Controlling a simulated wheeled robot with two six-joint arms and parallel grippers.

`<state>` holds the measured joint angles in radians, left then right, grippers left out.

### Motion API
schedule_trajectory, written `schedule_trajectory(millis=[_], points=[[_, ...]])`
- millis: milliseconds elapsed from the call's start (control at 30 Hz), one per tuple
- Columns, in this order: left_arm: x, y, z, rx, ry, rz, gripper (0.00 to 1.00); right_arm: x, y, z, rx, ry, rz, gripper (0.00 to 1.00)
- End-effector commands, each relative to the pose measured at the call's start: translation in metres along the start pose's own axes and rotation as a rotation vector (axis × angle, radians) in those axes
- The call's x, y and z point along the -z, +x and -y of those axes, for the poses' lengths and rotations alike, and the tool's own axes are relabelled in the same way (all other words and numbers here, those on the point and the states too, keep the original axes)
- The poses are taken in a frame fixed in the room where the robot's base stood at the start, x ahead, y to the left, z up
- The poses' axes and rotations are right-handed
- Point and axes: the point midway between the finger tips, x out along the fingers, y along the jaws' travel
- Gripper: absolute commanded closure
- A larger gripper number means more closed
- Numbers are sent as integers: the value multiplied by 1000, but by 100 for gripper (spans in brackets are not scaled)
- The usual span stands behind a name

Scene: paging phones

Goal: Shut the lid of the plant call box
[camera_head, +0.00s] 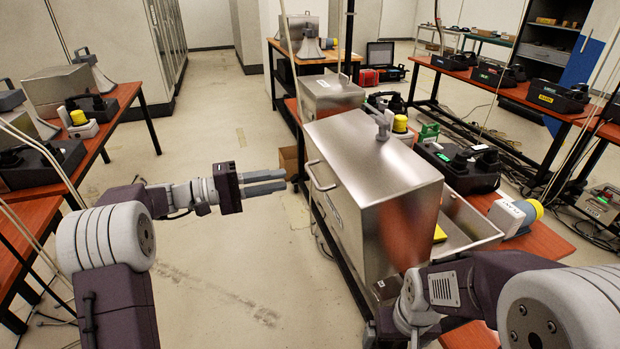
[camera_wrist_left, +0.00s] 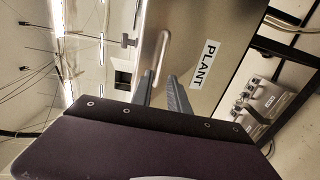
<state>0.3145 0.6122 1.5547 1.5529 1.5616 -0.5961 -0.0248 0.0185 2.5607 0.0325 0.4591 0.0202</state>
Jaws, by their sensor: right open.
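The plant call box (camera_head: 470,236) is open on the table. Its large steel lid (camera_head: 360,160) stands raised over the left of the shallow base, and something yellow shows inside. The lid's left face carries a handle (camera_head: 320,176) and a PLANT label, both also in the left wrist view; the label (camera_wrist_left: 208,63) is right of the handle (camera_wrist_left: 161,60). My left gripper (camera_head: 286,182) is open and empty, its fingers apart and pointing at the handle side of the lid. My right gripper (camera_head: 386,322) is low in front of the box, mostly hidden by its own arm; its fingers are hard to make out.
A smaller steel box (camera_head: 330,92) stands behind the lid. A black phone (camera_head: 462,164) and a grey unit with a yellow end (camera_head: 512,215) sit close to the right of the base. Open floor (camera_head: 225,240) lies left of the table.

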Motion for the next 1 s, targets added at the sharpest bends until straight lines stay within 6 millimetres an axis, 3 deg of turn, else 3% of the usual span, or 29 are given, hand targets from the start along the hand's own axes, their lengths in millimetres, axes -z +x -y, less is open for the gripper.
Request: schedule_trajectory(millis=[167, 500, 633, 967, 1000], points=[[0, 2, 0, 1, 0, -2, 79, 0, 0, 0, 0, 0, 0, 6], [-1, 67, 0, 2, -1, 2, 79, 1, -4, 0, 0, 0, -1, 6], [0, 84, 0, 1, 0, 0, 79, 1, -5, 0, 0, 0, -1, 6], [0, 90, 1, 2, 0, -3, 79, 1, -5, 0, 0, 0, -1, 6], [0, 90, 1, 2, 0, -3, 90, 1, -5, 0, 0, 0, -1, 6]])
